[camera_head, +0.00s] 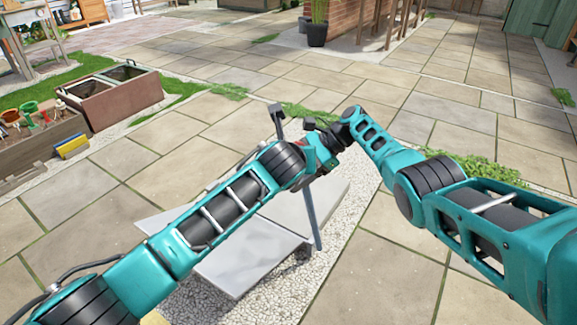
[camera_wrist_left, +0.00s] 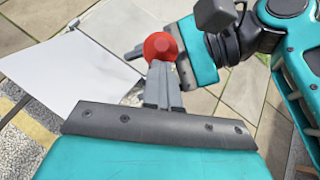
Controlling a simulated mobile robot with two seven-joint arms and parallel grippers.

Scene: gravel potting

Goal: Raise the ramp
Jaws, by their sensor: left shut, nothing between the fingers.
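A pale grey flat panel, apparently the ramp (camera_head: 235,262), lies low on the gravel strip behind my left arm; its edge also shows in the left wrist view (camera_wrist_left: 75,75). A thin grey post (camera_head: 311,215) stands at its right side. My left gripper (camera_wrist_left: 163,72) is shut and empty, with a red ball-shaped knob (camera_wrist_left: 160,46) just past its fingertips; I cannot tell whether they touch. My right gripper (camera_wrist_left: 140,53) is close beside the knob, its fingers partly hidden behind it, so its opening does not show. Both wrists overlap in the head view.
A brown crate (camera_head: 112,98) and a planter with small coloured pots (camera_head: 40,130) stand at the left. A black plant pot (camera_head: 317,34) stands at the back. The paved floor (camera_head: 375,265) at the right front is clear.

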